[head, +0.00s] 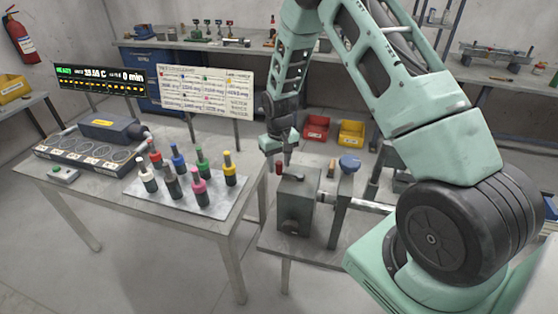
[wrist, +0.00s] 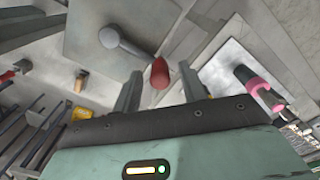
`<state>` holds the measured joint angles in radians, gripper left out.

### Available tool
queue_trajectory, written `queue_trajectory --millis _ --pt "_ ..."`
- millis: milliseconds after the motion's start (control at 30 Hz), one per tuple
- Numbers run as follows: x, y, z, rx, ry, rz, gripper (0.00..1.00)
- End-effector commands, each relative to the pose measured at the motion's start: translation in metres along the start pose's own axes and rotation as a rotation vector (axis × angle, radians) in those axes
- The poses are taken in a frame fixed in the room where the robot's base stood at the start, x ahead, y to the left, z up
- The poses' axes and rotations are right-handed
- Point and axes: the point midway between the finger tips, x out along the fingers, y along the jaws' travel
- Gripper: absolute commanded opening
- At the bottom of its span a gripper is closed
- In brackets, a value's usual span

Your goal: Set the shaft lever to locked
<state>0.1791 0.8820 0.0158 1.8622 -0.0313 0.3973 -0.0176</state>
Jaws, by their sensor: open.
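The shaft lever shows in the wrist view as a grey arm (wrist: 128,48) running from a round hub to a red knob (wrist: 160,74). The hub sits on a flat grey housing. In the head view the red knob (head: 279,167) stands by the top of the grey block (head: 297,200), and the rest of the lever is hard to make out. My gripper (head: 285,155) is above the block, pointing down. In the wrist view my gripper (wrist: 161,76) is open, with the red knob showing between its fingers. I cannot tell whether they touch it.
A blue-topped post (head: 348,165) stands right of the block. Red (head: 316,127) and yellow (head: 351,133) bins are behind.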

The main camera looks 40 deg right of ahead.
Motion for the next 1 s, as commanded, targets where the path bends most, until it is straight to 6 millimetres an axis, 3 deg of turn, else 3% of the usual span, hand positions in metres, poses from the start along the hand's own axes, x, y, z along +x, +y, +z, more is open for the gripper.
queue_trajectory --millis 400,567,1000 --pt "0.0078 -0.0001 0.0002 0.0 0.0 0.0 0.42" --pt "0.0076 -0.0001 0.0002 0.0 0.0 0.0 0.0" --pt "0.0083 -0.0038 0.0039 -0.068 0.0 -0.001 0.0"
